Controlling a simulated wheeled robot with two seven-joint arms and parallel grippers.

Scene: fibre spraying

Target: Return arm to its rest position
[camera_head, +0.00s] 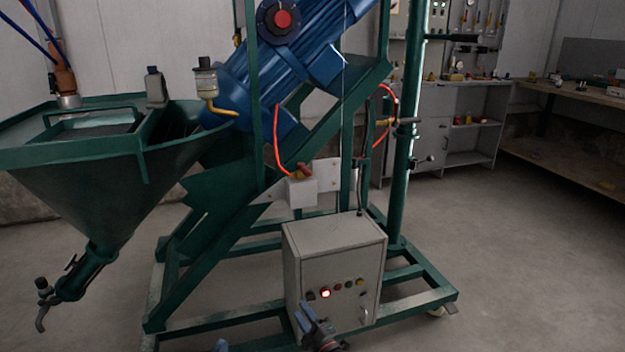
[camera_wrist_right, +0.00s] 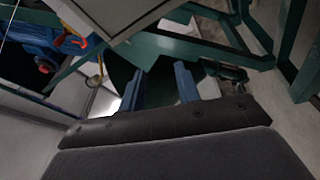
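My right gripper (camera_head: 312,317) is at the bottom of the head view, in front of the lower part of a grey control box (camera_head: 308,258). In the right wrist view its two blue fingers (camera_wrist_right: 160,85) stand apart with nothing between them, so it is open. I cannot tell whether it touches the box. The box carries a row of buttons and a lit red one (camera_head: 325,293). A small blue tip (camera_head: 221,345) at the bottom edge looks like my left gripper. Most of it is cut off, and its opening is hidden.
A green machine frame (camera_head: 205,257) on castors surrounds the control box. A green hopper (camera_head: 85,190) with a valve underneath is at the left, beside a large blue motor (camera_head: 290,65). A workbench (camera_head: 580,92) stands at the back right. The floor at the right is clear.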

